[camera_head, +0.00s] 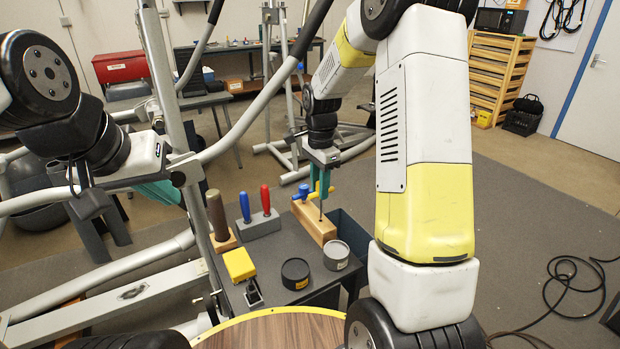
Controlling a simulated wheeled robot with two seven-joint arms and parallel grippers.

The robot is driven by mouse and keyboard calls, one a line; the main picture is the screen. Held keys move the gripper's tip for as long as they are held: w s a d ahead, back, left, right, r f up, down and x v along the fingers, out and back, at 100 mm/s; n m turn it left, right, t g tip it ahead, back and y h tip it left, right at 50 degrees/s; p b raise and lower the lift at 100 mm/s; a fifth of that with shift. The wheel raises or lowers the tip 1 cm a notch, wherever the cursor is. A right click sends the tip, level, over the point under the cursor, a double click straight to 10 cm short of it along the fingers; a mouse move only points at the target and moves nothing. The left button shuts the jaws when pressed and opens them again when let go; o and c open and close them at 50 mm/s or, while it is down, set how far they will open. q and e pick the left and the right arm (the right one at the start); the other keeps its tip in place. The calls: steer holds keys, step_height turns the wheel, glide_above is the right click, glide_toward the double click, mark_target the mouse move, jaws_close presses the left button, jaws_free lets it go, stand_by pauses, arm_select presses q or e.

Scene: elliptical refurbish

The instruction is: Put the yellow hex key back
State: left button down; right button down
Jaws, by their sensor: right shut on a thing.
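My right gripper (319,190) has teal fingers and is shut on the yellow hex key (328,188), right above the wooden block (315,222) on the dark cart. The key's thin shaft points down toward the top of the block; I cannot tell whether its tip is in a hole. A blue-handled hex key (301,190) stands in the block beside it. My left gripper (160,191) is at the left, partly behind a grey pole of the elliptical machine; its finger gap is not clear.
The cart's top (275,262) also holds a grey block (259,224) with blue and red screwdrivers, a brown-handled tool (218,215), a yellow tool (240,264) and two round tins (295,273). Elliptical machine bars (240,125) cross the left side. A black cable (570,285) lies at the right.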

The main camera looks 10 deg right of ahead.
steer(key=shift+f, duration=0.1)
stand_by(0.3)
steer(key=shift+f, duration=1.85)
steer(key=shift+f, duration=0.1)
steer(key=shift+f, duration=0.85)
steer(key=shift+f, duration=0.45)
steer(key=c, duration=1)
jaws_free()
steer(key=shift+c, duration=0.2)
